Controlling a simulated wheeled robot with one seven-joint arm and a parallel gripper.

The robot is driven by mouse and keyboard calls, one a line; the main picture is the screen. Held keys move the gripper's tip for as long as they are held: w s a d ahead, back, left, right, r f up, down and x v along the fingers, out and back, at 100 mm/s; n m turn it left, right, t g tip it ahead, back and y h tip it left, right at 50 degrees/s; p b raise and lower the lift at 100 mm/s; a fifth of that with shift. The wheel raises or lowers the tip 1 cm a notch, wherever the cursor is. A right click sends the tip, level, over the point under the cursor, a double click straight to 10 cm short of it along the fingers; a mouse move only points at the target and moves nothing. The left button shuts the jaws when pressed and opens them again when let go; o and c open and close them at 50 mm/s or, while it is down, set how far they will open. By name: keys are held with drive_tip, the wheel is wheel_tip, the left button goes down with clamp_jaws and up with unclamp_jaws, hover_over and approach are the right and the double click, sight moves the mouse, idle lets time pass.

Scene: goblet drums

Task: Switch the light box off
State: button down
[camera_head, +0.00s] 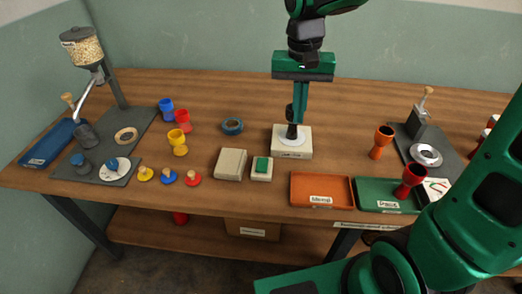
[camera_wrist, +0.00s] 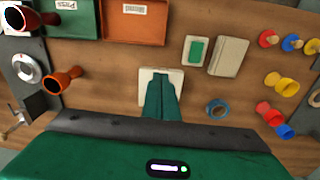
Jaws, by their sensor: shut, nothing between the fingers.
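A cream box (camera_head: 291,153) with a pale round disc on top and a small label on its front stands mid-table; I take it for the light box, but the label is too small to read surely. It also shows in the wrist view (camera_wrist: 146,75), partly hidden behind my fingers. My gripper (camera_head: 292,133) is shut and empty, pointing down with its tips over the disc; I cannot tell whether they touch it. The closed fingertips show in the wrist view (camera_wrist: 163,78). A smaller pale box with a green top (camera_head: 262,165) stands to the left of the light box; it also shows in the wrist view (camera_wrist: 196,51).
A plain beige box (camera_head: 230,163) stands beside the green-topped one. An orange tray (camera_head: 320,188) and a green tray (camera_head: 385,195) lie at the front right. An orange goblet drum (camera_head: 381,141) and a blue tape ring (camera_head: 232,126) stand nearby. The table behind is clear.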

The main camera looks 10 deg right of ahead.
hover_over(261, 163)
drive_tip(key=w, duration=0.1)
drive_tip(key=shift+w+d+f+n, duration=0.15)
drive_tip(key=shift+d+f+n, duration=0.05)
drive_tip(key=shift+n, duration=0.1)
drive_tip(key=shift+f, duration=0.1)
wheel_tip(261, 163, down, 14)
drive_tip(key=shift+r, duration=0.1)
idle(0.4)
idle(0.3)
idle(0.3)
drive_tip(key=shift+s+a+r, duration=0.15)
drive_tip(key=shift+s, duration=0.55)
